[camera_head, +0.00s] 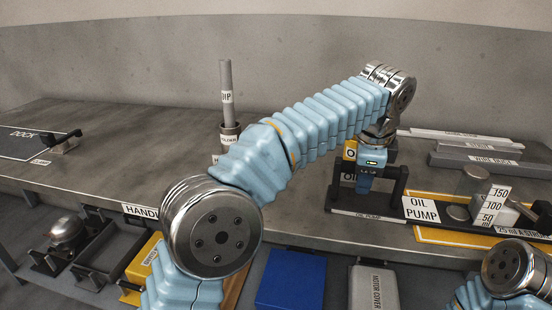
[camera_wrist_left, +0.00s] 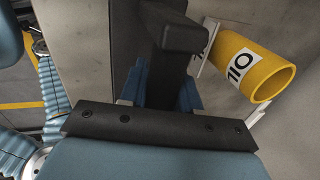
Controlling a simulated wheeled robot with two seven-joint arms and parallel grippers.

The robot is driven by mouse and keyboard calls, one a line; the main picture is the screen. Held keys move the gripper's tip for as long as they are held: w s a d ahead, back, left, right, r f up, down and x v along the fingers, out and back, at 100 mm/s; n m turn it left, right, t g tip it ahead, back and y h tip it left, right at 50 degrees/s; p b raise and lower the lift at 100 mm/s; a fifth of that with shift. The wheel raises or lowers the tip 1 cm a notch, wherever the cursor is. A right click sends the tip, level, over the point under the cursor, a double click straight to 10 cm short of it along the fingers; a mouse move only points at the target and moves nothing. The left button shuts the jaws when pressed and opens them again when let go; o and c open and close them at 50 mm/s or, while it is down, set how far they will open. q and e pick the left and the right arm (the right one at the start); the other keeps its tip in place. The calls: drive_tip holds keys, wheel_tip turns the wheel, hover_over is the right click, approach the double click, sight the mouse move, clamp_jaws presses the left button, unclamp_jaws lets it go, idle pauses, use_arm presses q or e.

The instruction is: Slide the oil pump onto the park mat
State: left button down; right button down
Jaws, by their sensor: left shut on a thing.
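The oil pump is a black frame (camera_head: 397,190) with a yellow cylinder (camera_head: 350,151) marked OIL, on the bench right of centre. Its base label reads OIL PUMP. My left gripper (camera_head: 364,184) is shut on the pump's black upright part. In the left wrist view, the dark bar (camera_wrist_left: 181,35) runs between my blue fingers (camera_wrist_left: 170,95), and the yellow cylinder (camera_wrist_left: 252,68) is beside it on the right. My right gripper is out of frame.
A stepped block (camera_head: 492,208) marked 50, 100, 150 and metal cylinders occupy the right side. A holder (camera_head: 229,138) with a rod stands behind my left arm. A dock mat (camera_head: 30,143) lies far left.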

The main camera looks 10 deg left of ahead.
sight(398, 182)
use_arm(q)
drive_tip(key=shift+d+f, duration=0.15)
drive_tip(key=shift+d, duration=1.6)
drive_tip(key=shift+d+f, duration=0.1)
drive_tip(key=shift+d, duration=1.6)
drive_tip(key=shift+s, duration=0.1)
drive_tip(key=c, duration=0.8)
unclamp_jaws()
drive_tip(key=shift+o, duration=0.3)
drive_tip(key=shift+a+r, duration=0.1)
